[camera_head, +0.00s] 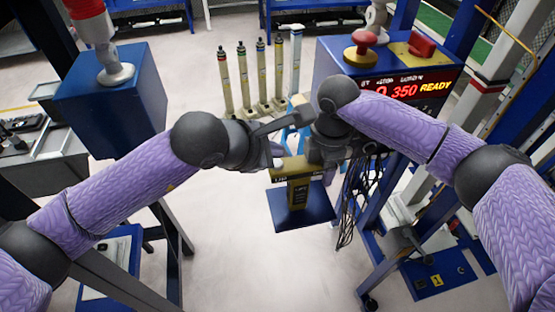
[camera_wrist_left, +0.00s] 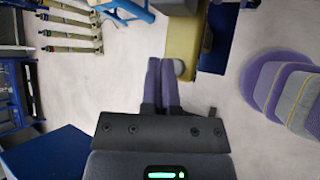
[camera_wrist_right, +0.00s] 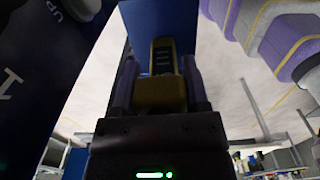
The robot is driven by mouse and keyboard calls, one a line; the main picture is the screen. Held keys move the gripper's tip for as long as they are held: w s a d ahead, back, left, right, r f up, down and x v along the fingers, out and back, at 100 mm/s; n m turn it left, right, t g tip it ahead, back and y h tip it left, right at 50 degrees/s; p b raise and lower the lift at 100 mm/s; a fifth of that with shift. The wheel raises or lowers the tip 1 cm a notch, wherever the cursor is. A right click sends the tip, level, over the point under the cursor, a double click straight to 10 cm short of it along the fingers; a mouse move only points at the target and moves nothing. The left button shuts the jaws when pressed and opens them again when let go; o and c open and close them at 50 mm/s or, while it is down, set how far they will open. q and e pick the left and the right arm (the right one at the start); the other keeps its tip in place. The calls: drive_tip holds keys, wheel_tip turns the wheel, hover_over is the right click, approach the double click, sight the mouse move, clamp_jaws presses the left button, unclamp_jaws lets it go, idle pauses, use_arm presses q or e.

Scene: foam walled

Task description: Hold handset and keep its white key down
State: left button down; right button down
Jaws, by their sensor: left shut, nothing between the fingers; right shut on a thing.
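The yellow handset (camera_head: 284,177) is in the middle of the head view. My right gripper (camera_head: 318,158) is shut on it; in the right wrist view its dark-faced body (camera_wrist_right: 163,57) shows between the fingers (camera_wrist_right: 160,88). My left gripper (camera_head: 277,156) is shut and empty at the handset's left end. In the left wrist view the closed fingertips (camera_wrist_left: 160,62) are right beside the round whitish key (camera_wrist_left: 179,67) on the yellow handset (camera_wrist_left: 184,40). I cannot tell whether they touch the key or whether it is down. The key is not clear in the head view.
A blue plate (camera_head: 300,217) lies below the handset. A blue console (camera_head: 335,62) with a lit display reading "350 READY" (camera_head: 407,90) stands behind on the right, cables hanging below. Several yellow posts (camera_head: 244,77) stand behind. A blue box (camera_head: 112,100) is at left. Floor in front is clear.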

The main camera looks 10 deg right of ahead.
use_arm(q)
drive_tip(key=shift+f, duration=0.1)
idle(0.3)
drive_tip(key=shift+f, duration=0.3)
drive_tip(key=shift+f, duration=0.55)
idle(1.6)
drive_tip(key=shift+r, duration=0.1)
idle(0.5)
drive_tip(key=shift+r, duration=0.9)
drive_tip(key=shift+r, duration=2.5)
